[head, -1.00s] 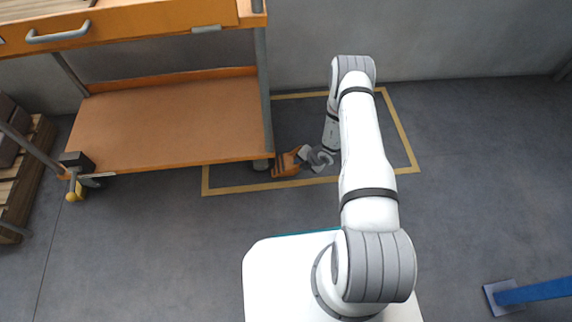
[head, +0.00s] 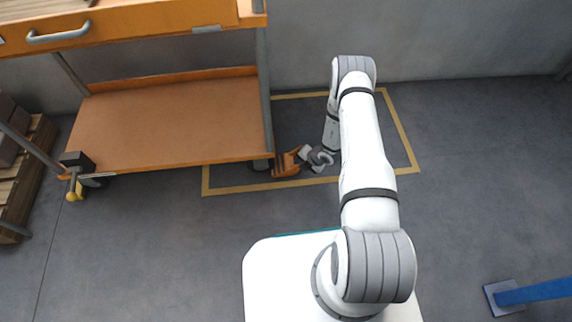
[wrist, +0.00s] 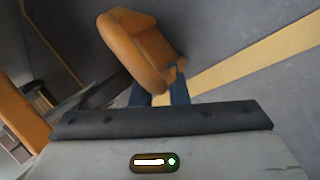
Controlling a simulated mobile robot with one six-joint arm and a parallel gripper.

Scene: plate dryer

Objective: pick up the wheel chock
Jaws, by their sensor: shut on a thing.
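The orange wheel chock (head: 287,164) is low by the floor, just right of the cart's near right wheel, in the head view. In the wrist view the chock (wrist: 138,45) is tilted beyond the gripper's edge. My gripper (wrist: 160,92) is shut on the chock's near end, with dark blue fingers at either side of it. In the head view my gripper (head: 305,155) reaches the chock from the right. I cannot tell whether the chock touches the floor.
An orange cart (head: 170,120) with a brown lower shelf stands left of the chock, its corner post very close. A yellow floor line (head: 235,188) runs around this spot. A grey wall (head: 450,40) is behind. Open floor lies to the right, with a blue post (head: 535,291) at the lower right.

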